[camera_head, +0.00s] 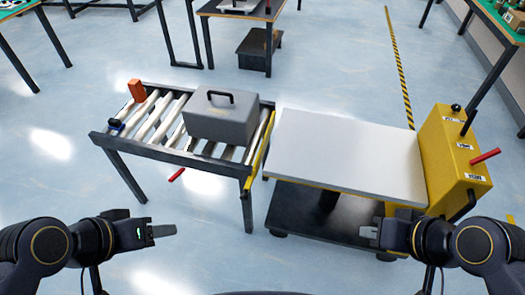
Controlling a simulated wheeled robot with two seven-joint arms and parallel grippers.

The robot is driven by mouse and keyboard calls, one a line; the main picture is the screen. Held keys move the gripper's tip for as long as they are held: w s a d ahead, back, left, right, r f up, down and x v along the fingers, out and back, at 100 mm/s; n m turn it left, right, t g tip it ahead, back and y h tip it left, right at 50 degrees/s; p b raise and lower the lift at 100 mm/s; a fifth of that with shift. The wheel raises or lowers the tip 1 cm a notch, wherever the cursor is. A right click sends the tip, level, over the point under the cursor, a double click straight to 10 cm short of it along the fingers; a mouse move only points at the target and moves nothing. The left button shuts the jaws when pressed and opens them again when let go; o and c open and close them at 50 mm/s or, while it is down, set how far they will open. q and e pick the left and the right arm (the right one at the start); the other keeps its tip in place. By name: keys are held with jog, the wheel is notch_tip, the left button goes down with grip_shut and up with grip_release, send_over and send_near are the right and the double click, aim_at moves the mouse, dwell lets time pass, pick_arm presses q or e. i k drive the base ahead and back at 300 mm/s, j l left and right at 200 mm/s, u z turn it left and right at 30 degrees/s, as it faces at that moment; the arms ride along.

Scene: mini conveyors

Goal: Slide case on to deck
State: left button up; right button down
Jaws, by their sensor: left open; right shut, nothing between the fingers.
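A grey case (222,116) with a black handle on its lid sits upright on the right part of a small roller conveyor (141,150). A yellow bar (259,151) runs along the conveyor's right end, beside the case. The pale flat deck (345,155) of a yellow lift cart stands just right of the conveyor and is empty. My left gripper (172,231) is open and empty, in front of the conveyor at lower left. My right gripper (364,232) is shut and empty, in front of the cart's near edge. Neither gripper touches the case.
An orange block (137,90) stands at the conveyor's far left corner. The cart's yellow control box (454,155) with a red lever (485,157) rises at the deck's right. A red lever (177,174) sticks out below the conveyor. Open floor lies in front.

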aim_at(228, 116)
jog(key=i+j+z, duration=0.15)
jog(key=j, duration=0.2)
jog(key=i+j+z, duration=0.1)
jog(key=i+j, duration=0.15)
jog(key=i+j+z, duration=0.15)
jog(key=j, duration=0.35)
jog(key=i+j+z, duration=0.1)
jog(key=j, duration=0.3)
jog(key=i+j+z, duration=0.15)
jog(key=j, duration=0.25)
jog(key=i+j+z, duration=0.1)
jog(key=i+j, duration=0.15)
jog(key=j, duration=0.2)
jog(key=i+j+z, duration=0.15)
jog(key=j, duration=0.3)
jog(key=k, duration=0.05)
